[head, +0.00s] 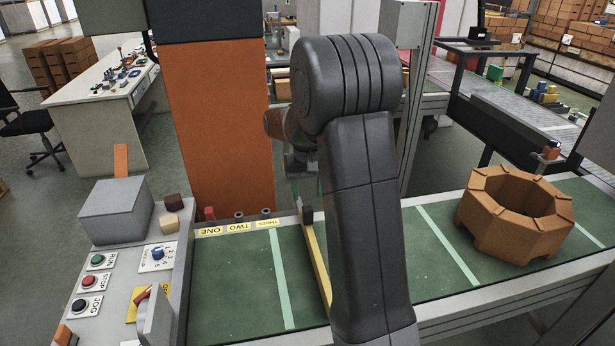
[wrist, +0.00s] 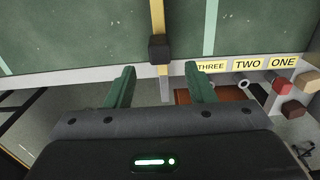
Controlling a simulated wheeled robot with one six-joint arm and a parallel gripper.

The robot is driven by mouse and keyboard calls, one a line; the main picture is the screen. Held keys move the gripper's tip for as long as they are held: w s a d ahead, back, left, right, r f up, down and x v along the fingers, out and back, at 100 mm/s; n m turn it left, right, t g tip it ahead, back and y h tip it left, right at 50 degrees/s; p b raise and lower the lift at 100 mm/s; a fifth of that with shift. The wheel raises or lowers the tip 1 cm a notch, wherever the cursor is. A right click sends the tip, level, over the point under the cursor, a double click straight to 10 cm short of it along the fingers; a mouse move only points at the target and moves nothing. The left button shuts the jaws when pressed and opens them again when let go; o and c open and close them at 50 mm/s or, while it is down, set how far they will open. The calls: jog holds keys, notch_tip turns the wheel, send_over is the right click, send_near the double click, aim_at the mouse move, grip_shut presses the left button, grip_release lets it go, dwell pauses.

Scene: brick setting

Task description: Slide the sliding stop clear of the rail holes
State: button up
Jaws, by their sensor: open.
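The sliding stop is a yellow bar (head: 317,262) lying across the green belt, with a black block (head: 307,214) at its far end on the rail. In the head view it stands just right of the THREE label (head: 261,224). In the wrist view the black block (wrist: 160,48) lies straight ahead of my gripper (wrist: 159,70), centred between the two green fingers. The fingers are open and apart from the block, short of it in the picture. In the head view my arm hides most of the gripper. The rail also has TWO (head: 236,228) and ONE (head: 210,231) labels.
A red peg (head: 210,213) stands behind ONE, with grey tubes (head: 238,215) behind the other labels. A control panel (head: 120,275) is at the left, with small brown and tan blocks on it. A brown octagonal brick ring (head: 490,222) sits on the belt at right.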

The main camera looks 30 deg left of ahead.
aim_at(304, 208)
notch_tip(304, 208, up, 6)
jog(key=shift+f, duration=0.1)
dwell(0.6)
notch_tip(304, 208, down, 13)
jog(key=shift+f+p, duration=0.15)
jog(key=shift+p, duration=0.5)
jog(key=shift+s+f, duration=0.1)
jog(key=shift+f, duration=0.15)
jog(key=shift+s+a, duration=0.2)
jog(key=shift+a, duration=0.15)
jog(key=shift+r, duration=0.1)
